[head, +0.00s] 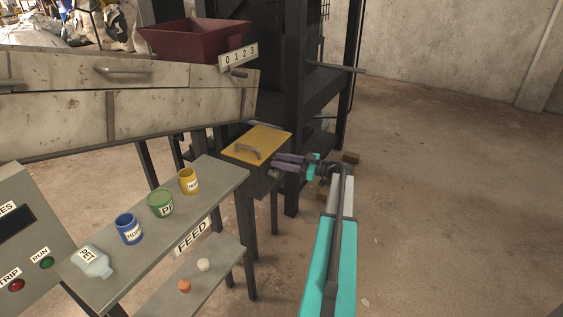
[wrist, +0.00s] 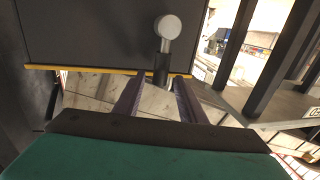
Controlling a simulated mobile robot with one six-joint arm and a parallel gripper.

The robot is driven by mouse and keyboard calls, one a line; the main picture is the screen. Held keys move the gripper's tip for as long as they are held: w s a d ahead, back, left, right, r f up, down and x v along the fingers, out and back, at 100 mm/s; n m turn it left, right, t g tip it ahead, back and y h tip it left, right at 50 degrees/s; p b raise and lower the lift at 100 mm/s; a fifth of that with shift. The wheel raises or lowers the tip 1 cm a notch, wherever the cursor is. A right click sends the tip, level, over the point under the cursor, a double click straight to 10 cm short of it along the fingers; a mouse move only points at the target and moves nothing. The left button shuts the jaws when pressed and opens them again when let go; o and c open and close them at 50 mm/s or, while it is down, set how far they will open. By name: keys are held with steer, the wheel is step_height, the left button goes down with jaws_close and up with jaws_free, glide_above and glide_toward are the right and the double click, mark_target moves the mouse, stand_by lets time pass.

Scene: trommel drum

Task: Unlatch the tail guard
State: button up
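The guard (head: 264,139) is a yellow panel with a grey bar handle (head: 247,152), on a dark box below the drum housing; it looks shut. In the wrist view the dark box face (wrist: 100,35) carries a latch with a round silver knob (wrist: 168,27) on a dark stem, near a yellow edge (wrist: 110,70). My gripper (head: 276,162) is at the right side of the box, with its purple fingers pointing at it. In the wrist view my gripper (wrist: 158,88) is open, fingers apart and empty between. The latch stem lies just beyond the fingertips; I cannot tell whether they touch it.
A grey shelf (head: 224,177) labelled FEED holds several containers left of the guard. A control panel (head: 20,240) stands at far left. Dark frame posts (head: 291,180) rise beside the box. The concrete floor (head: 450,200) at right is clear.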

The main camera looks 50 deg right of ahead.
jaws_close()
steer(key=shift+w+a, duration=0.1)
steer(key=shift+w, duration=0.05)
